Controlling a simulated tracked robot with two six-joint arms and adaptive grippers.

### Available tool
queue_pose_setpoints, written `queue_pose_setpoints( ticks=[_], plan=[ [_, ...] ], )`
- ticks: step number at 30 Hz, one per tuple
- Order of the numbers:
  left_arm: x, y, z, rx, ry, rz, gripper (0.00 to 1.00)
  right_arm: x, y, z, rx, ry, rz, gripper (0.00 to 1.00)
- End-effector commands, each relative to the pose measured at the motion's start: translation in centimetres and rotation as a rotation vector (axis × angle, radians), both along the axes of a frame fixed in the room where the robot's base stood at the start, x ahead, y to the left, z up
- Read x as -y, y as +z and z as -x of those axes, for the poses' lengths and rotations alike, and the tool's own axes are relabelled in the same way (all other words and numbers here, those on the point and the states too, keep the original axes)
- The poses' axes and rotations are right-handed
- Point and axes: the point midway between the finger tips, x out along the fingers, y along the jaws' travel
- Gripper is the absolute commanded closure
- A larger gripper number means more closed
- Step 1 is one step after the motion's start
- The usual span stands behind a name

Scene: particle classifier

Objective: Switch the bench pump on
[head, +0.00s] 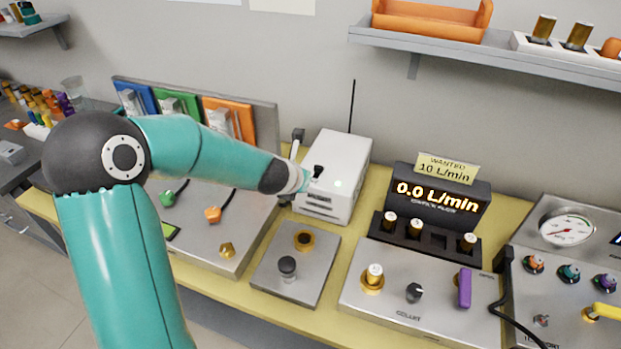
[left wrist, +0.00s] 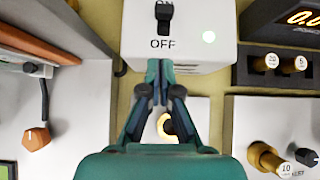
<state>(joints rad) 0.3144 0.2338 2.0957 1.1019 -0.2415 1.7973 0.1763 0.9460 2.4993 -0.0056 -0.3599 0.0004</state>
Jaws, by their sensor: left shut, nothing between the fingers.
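The bench pump (head: 341,165) is a white box at the back of the yellow bench, with a black toggle switch (head: 318,170) and a pale green lamp (head: 339,184). In the head view my left arm reaches to the box's left front side. My right gripper is not seen.
A flow display (head: 437,194) reads 0.0 L/min below a card (head: 447,168) reading WANTED 10 L/min. A collet panel (head: 425,303) stands right of a small grey plate (head: 296,263). A gauge panel (head: 566,229) is far right. A shelf (head: 480,55) hangs above.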

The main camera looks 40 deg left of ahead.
Motion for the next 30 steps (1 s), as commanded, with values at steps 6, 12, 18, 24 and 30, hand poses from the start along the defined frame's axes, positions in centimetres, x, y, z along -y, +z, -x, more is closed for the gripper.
queue_pose_setpoints(
  ticks=[6, 12, 18, 24, 30],
  plan=[
    [1.2, 3.2, 2.5, 0.0, -0.008, -0.001, 1.0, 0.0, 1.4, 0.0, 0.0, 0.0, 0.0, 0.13],
    [1.8, 4.1, 3.5, -0.002, -0.011, 0.001, 1.0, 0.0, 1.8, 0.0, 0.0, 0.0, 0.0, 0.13],
    [1.8, 4.1, 3.7, -0.003, -0.011, 0.001, 1.0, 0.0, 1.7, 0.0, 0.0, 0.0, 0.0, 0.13],
    [1.8, 4.1, 3.7, -0.003, -0.011, 0.001, 1.0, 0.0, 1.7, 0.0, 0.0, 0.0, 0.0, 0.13],
    [1.8, 4.1, 3.6, -0.003, -0.013, 0.001, 1.0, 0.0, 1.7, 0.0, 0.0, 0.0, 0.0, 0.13]
  ],
)
